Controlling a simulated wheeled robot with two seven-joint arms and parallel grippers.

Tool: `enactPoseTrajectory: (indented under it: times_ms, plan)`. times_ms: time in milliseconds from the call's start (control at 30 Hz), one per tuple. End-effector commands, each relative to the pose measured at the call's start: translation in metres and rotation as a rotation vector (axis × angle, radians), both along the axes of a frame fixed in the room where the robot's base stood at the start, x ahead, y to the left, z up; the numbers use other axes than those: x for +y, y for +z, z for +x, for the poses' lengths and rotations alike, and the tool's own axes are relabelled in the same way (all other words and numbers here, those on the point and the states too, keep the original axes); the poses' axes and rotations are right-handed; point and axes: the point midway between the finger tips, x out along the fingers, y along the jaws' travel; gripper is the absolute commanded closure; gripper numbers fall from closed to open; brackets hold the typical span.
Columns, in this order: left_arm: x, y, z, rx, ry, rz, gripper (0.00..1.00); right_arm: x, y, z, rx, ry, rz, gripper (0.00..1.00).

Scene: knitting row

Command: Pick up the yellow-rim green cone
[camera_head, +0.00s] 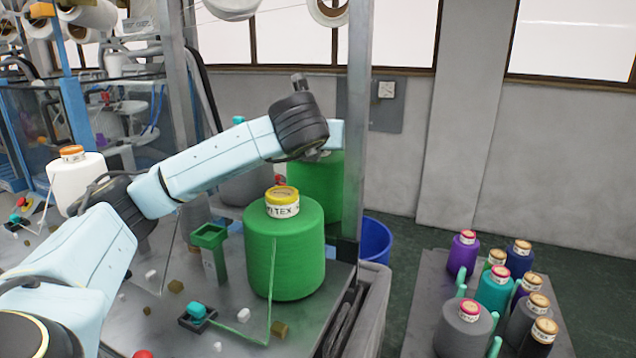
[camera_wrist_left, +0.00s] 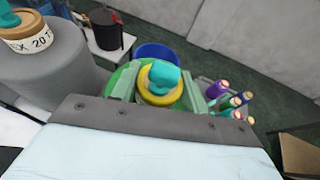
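A large green cone with a yellow rim and a paper label (camera_head: 285,250) stands upright at the front of the machine table in the head view. A second green cone (camera_head: 322,190) stands behind it, its top hidden by my left gripper (camera_head: 318,156). In the left wrist view, a yellow-rimmed green cone (camera_wrist_left: 160,98) with a teal centre lies straight below my left gripper (camera_wrist_left: 160,90). The gripper's fingers are apart, one on each side of the rim, with small gaps showing. My right gripper is not in view.
A grey cone (camera_wrist_left: 50,70) stands close on the left in the wrist view. A metal post (camera_head: 357,120) rises beside my left gripper. A blue bin (camera_head: 375,240) stands beyond the table edge. A cart (camera_head: 425,290) at right holds several coloured cones.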

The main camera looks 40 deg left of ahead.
Motion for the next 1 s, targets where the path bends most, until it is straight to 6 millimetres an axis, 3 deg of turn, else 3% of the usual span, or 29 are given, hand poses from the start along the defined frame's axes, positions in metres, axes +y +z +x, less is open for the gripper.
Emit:
enactPoseTrajectory:
  times_ms: [33,267,767,1000]
  plan:
    - [0.0,0.0,0.0,0.0,0.0,0.0,0.69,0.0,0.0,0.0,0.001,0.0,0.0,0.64]
    - [0.0,0.0,0.0,-0.001,0.0,-0.001,0.99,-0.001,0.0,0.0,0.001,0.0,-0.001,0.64]
    - [0.0,0.006,0.0,-0.008,0.001,0.0,1.0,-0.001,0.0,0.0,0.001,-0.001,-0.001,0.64]
    - [0.0,0.028,0.0,-0.011,0.0,-0.002,1.0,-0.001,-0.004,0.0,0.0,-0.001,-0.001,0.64]
